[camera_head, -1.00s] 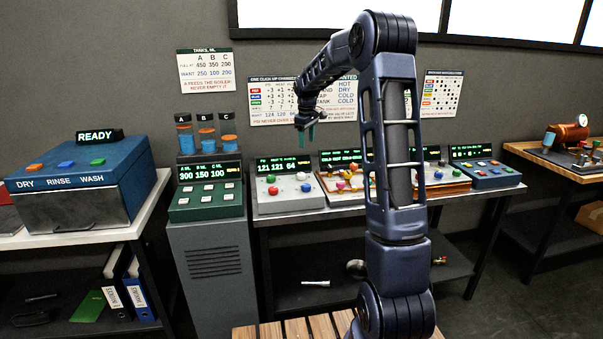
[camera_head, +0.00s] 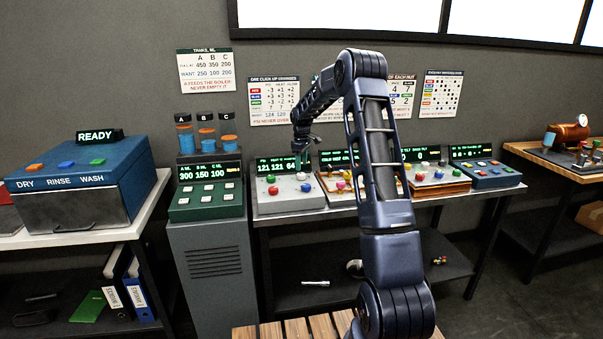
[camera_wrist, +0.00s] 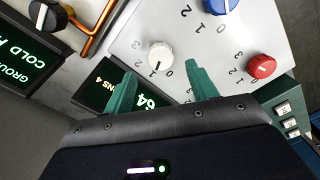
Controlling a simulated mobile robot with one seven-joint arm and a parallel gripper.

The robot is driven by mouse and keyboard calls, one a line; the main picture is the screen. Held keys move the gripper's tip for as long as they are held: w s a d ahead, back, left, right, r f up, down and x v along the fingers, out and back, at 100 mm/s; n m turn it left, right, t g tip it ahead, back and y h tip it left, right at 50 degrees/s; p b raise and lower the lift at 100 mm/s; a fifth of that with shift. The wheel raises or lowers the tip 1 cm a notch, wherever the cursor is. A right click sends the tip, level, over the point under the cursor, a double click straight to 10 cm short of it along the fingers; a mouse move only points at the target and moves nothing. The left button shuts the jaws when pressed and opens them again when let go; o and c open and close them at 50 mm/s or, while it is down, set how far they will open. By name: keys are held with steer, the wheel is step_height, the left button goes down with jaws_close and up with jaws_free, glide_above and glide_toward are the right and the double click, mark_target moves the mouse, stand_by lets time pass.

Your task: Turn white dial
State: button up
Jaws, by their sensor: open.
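The white dial (camera_wrist: 159,56) sits on a light grey console panel (camera_wrist: 190,28) with printed numbers around it. A dark pointer mark shows on its face. My gripper (camera_wrist: 160,73) is open. Its two green fingers reach over the panel with the dial between and slightly beyond the tips in the wrist view. I see no contact with the dial. In the head view my gripper (camera_head: 303,158) hangs above the back right of the console, close over the small white dial (camera_head: 301,176).
A red dial (camera_wrist: 261,66) and a blue dial (camera_wrist: 220,5) stand on the same panel. The console's lit display (camera_wrist: 145,99) lies partly under the fingers. A green button console (camera_head: 206,202) stands to the left. Other consoles, including a blue one (camera_head: 490,175), stand to the right.

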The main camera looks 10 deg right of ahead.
mark_target(301, 174)
steer(key=shift+f, duration=2.45)
steer(key=shift+c, duration=0.3)
steer(key=c, duration=0.9)
